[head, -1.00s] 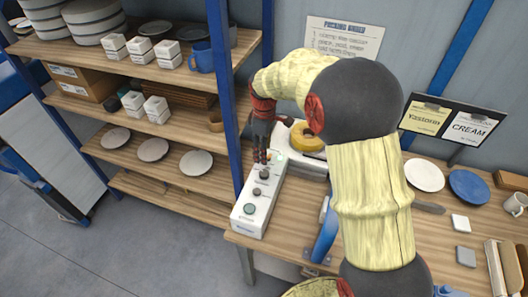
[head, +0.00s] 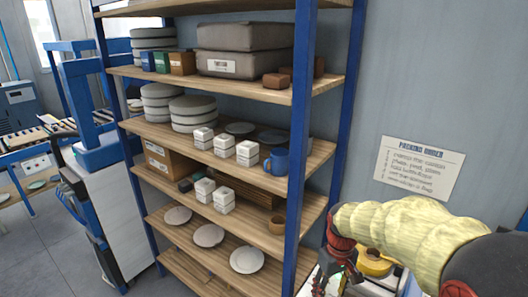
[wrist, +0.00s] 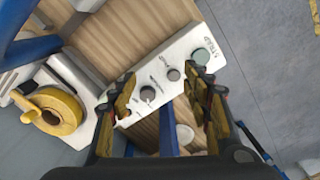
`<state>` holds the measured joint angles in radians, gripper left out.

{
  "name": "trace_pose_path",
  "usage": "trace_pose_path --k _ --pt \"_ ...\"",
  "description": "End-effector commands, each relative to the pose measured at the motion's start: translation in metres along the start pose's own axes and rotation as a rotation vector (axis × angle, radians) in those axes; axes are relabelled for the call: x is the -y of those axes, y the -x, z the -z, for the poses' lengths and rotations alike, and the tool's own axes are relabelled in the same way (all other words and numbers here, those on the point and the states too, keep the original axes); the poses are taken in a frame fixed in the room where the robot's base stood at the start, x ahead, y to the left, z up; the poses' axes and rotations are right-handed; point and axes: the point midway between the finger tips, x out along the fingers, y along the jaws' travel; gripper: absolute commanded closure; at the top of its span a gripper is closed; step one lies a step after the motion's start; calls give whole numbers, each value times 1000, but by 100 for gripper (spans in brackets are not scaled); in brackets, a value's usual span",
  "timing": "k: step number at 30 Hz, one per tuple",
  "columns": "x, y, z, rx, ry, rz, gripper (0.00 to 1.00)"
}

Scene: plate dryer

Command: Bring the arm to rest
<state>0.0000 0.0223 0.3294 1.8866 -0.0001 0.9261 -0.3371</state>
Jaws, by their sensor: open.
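My gripper (head: 335,268) is at the lower right of the head view, at the end of my arm in its yellow cover. In the wrist view my gripper (wrist: 165,95) is open, with its two fingers apart and nothing held between them. A white control box (wrist: 178,58) with dark knobs and a green button lies beyond the fingertips. I cannot tell the exact gap between fingers and box. In the head view the box is mostly hidden or out of frame.
A blue-posted shelf rack (head: 305,130) with plates, boxes and a blue mug (head: 275,162) stands left of the arm.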

Motion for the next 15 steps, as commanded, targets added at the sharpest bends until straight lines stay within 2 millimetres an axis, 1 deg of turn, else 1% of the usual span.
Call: trace_pose_path --k 1,5,7,11,15 --pt "4 5 -13 -17 -38 -5 51" --pt "17 21 -49 -69 -150 -18 51" --pt "25 28 -70 -105 -207 -25 51" --pt "38 36 -108 -179 -288 -35 51" --pt "51 39 -145 -266 -335 -45 51"
